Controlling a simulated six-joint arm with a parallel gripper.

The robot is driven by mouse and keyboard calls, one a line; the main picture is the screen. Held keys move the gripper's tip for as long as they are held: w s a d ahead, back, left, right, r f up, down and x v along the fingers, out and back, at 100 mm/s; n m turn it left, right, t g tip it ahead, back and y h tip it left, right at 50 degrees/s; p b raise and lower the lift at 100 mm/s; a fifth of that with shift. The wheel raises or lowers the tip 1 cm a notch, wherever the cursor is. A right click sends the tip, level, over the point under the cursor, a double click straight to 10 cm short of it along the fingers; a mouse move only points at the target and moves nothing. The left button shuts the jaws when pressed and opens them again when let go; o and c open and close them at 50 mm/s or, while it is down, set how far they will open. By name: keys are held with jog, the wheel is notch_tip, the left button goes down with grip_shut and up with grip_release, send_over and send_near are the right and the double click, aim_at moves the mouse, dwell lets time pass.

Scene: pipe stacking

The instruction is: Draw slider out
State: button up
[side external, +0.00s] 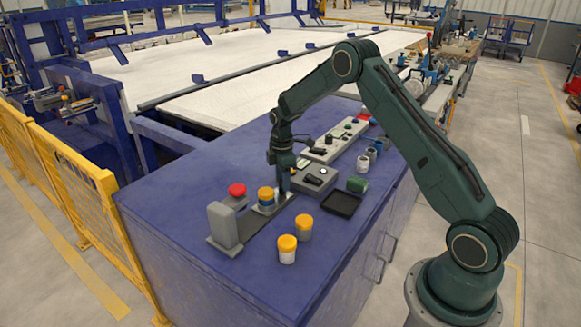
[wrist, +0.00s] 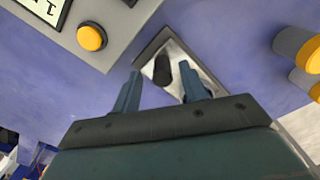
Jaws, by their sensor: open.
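The slider appears as a shiny pale metal plate (wrist: 190,58) with a short black handle (wrist: 162,70) in the wrist view. In the side external view its pale plate (side external: 284,203) is partly hidden by my gripper. A dark rail (side external: 254,223) runs from there toward an upright grey block (side external: 223,224). My gripper (wrist: 160,71) is open, its blue-grey fingers apart, with the handle showing between the fingertips. I cannot tell whether either finger touches the handle. My gripper points down over the plate in the side external view (side external: 282,190).
Two yellow-topped pieces (side external: 287,249) (side external: 304,227) stand in front. The tabletop's far left is clear.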

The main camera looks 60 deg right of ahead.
notch_tip(320, 180, up, 12)
jog(key=shift+r, duration=0.2)
dwell(0.4)
jog(key=s+a+r+m+t, duration=0.1)
jog(key=s+a+r+m, duration=0.2)
jog(key=s+a+r, duration=0.4)
jog(key=s+a+r+m+t, duration=0.2)
jog(key=s+a+r, duration=0.3)
jog(key=s+r, duration=0.35)
jog(key=s+a+m+t, duration=0.1)
jog(key=s+a+m, duration=0.2)
jog(key=s, duration=0.6)
jog(key=s+a+m+t, duration=0.1)
jog(key=s+a+m, duration=0.2)
jog(key=s, duration=0.6)
jog(key=shift+s+a+f+t, duration=0.2)
jog(key=shift+s+f+t, duration=0.1)
jog(key=shift+s, duration=0.1)
